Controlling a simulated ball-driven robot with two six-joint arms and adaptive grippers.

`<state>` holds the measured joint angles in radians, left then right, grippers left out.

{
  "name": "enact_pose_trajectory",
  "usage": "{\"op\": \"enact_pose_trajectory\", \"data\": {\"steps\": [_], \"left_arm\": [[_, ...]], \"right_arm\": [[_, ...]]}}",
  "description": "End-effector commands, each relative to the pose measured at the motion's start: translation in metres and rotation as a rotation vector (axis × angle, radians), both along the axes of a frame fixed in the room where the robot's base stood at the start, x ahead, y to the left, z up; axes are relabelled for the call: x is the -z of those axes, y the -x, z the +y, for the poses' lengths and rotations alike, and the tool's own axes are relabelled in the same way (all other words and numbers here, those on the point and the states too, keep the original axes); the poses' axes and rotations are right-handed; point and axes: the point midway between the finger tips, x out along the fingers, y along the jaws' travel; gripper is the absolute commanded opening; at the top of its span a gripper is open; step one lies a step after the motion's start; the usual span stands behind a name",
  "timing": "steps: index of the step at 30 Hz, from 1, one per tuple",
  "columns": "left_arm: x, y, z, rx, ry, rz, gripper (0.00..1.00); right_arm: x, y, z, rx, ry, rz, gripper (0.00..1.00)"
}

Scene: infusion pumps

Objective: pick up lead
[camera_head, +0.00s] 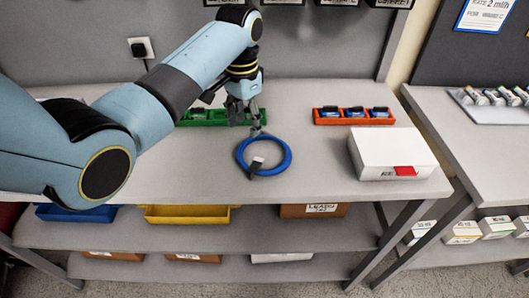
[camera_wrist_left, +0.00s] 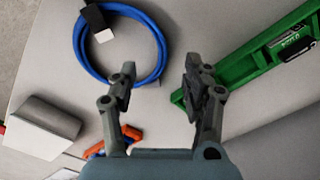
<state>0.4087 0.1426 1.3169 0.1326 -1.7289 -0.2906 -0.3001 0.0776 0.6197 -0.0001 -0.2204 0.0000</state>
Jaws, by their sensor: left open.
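The lead is a coiled blue cable (camera_head: 289,158) lying on the grey bench, with a black and white plug end at its lower side. It also shows in the left wrist view as a blue ring (camera_wrist_left: 163,50) at the upper left. My left gripper (camera_head: 255,125) is above the bench at the back edge of the coil. In the left wrist view the left gripper (camera_wrist_left: 153,82) has its fingers spread with nothing between them, beside the coil. I cannot tell its exact height over the cable. My right gripper is not in view.
A green tray (camera_head: 210,120) lies just behind and left of the coil, close to the left gripper. An orange tray (camera_head: 354,121) with blue items and a white box (camera_head: 385,148) stand to the right. The bench in front of the coil is clear.

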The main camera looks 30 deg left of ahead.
Motion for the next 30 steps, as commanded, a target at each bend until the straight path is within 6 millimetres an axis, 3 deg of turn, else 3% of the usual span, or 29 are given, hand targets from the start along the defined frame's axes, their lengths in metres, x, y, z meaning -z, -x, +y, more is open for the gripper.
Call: {"op": "enact_pose_trajectory", "data": {"steps": [12, 21, 30], "left_arm": [[0.05, -0.008, -0.001, -0.001, 0.0, 0.0, 0.49], [0.056, -0.008, -0.001, -0.001, 0.0, -0.003, 0.49], [0.056, -0.008, -0.001, -0.001, 0.0, -0.002, 0.12]], "right_arm": [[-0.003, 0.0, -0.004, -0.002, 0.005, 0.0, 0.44], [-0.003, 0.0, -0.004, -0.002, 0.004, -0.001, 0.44], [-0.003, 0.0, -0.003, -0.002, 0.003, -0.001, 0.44]]}}
